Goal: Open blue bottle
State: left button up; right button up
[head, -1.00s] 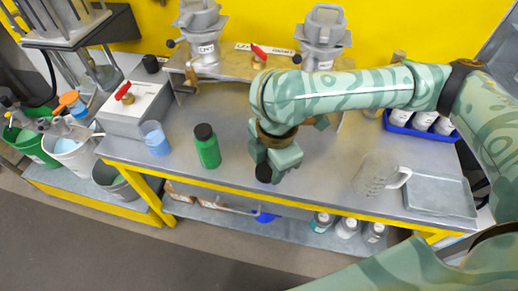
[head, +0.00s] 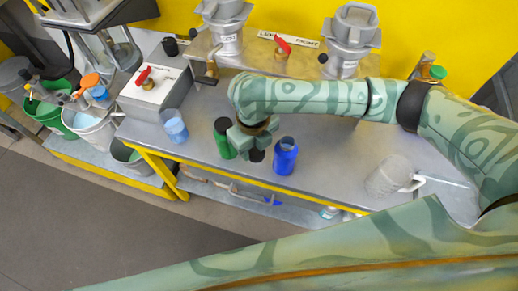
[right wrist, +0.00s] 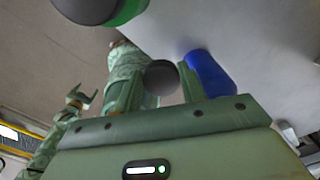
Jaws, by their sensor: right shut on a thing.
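The blue bottle (head: 285,160) stands upright on the grey bench, and its top shows a dark round opening with no cap on it. It also shows in the right wrist view (right wrist: 210,74), just beside a finger. My right gripper (head: 254,149) is shut on a black cap (head: 257,155), left of the bottle and apart from it. The cap shows between both fingers in the right wrist view (right wrist: 161,77). My left gripper (right wrist: 80,97) shows small in the right wrist view, with its fingers apart and empty.
A green bottle (head: 223,140) with a black cap stands close left of my right gripper. A light blue beaker (head: 175,128) is further left. A clear jug (head: 390,177) stands to the right. The bench between blue bottle and jug is free.

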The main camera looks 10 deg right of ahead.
jog(key=w+f, duration=0.1)
jog(key=w+d+f+b, duration=0.1)
jog(key=f, duration=0.1)
jog(key=w+f+b, duration=0.1)
jog(key=w+f, duration=0.1)
jog(key=shift+d+f, duration=0.25)
jog(key=shift+d, duration=0.1)
notch_tip(320, 180, down, 4)
jog(key=shift+w+d+r+b, duration=0.1)
jog(key=shift+w+r+b, duration=0.1)
jog(key=shift+b, duration=0.85)
jog(key=shift+r, duration=0.15)
jog(key=shift+s, duration=0.1)
jog(key=o, duration=1.1)
